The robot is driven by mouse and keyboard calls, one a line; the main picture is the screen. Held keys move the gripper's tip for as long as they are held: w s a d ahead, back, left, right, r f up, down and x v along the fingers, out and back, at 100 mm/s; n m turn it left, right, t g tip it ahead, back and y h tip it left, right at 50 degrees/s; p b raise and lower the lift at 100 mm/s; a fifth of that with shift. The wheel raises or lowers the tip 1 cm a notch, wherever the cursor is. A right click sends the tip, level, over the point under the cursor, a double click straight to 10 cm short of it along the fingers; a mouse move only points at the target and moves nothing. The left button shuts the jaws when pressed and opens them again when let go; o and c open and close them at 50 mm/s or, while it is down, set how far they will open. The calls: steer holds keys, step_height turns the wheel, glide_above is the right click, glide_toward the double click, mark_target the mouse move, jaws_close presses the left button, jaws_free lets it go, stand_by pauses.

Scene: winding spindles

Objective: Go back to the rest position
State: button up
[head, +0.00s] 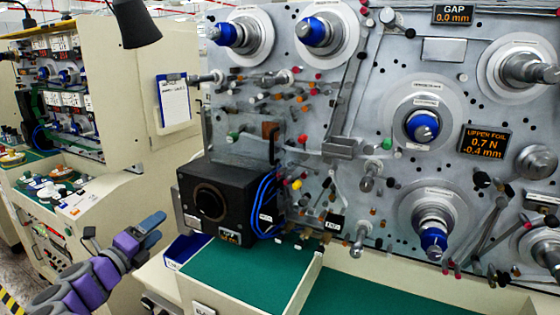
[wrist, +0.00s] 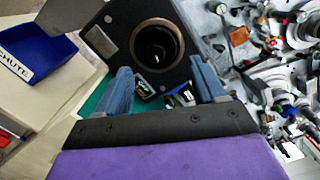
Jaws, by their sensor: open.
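My gripper (head: 146,228) is at the lower left in the head view, at the end of my purple arm. It is in the air left of the black box and in front of the cream cabinet. In the wrist view my gripper (wrist: 160,88) shows two blue fingers spread apart with nothing held between them. The black box (head: 225,195) with a round opening stands beyond the fingers, and it also shows in the wrist view (wrist: 115,25). I cannot see the rest position marked anywhere.
The winding panel (head: 330,90) with several spindles fills the right. A cream cabinet (head: 115,90) with a clipboard (head: 173,100) stands behind my arm. A dark lamp (head: 135,22) hangs at top left.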

steer(key=w+d+r+n+g+y, duration=0.1)
steer(key=w+d+r+n+y, duration=0.85)
steer(key=n, duration=0.55)
steer(key=s+d+f+n+g, duration=0.5)
steer(key=s+d+f+g, duration=0.15)
steer(key=s+d, duration=0.6)
steer(key=s+d+f+n+g, duration=0.5)
steer(key=s+d+f, duration=0.2)
steer(key=s+d, duration=0.55)
steer(key=s+d+f+g+h, duration=0.1)
steer(key=s+d+f+g, duration=0.1)
steer(key=s+d, duration=0.3)
steer(key=s+d+f+n+g+h, duration=0.1)
steer(key=s+d, duration=0.4)
steer(key=s, duration=0.6)
steer(key=s+d+f+g+h, duration=0.2)
steer(key=s+d+f+g, duration=0.2)
steer(key=s, duration=0.4)
steer(key=shift+s+d+f, duration=0.15)
steer(key=shift+s+d, duration=0.25)
steer(key=shift+d, duration=0.4)
steer(key=shift+c, duration=0.2)
